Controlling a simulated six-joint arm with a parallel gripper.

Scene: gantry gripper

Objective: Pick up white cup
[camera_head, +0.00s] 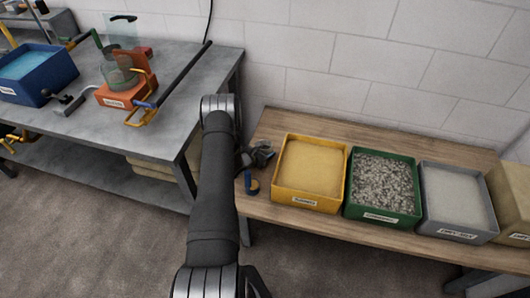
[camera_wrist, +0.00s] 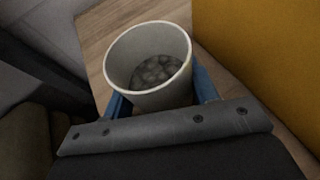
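The white cup (camera_wrist: 125,75) stands out in the wrist view, its open mouth facing my camera and grey pebble-like material inside. My gripper (camera_wrist: 160,95) has one blue finger on each side of the cup. Both fingers lie very close to its wall; whether they press on it I cannot tell. In the head view my gripper (camera_head: 250,184) is low at the left end of the wooden bench (camera_head: 290,226), mostly hidden by my arm. I cannot make out the cup there.
A yellow bin (camera_head: 309,204) of tan material stands just right of my gripper. A green bin (camera_head: 382,219) of gravel and a grey bin (camera_head: 455,236) follow along the bench. A metal table (camera_head: 170,120) with a blue bin (camera_head: 45,85) is at left.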

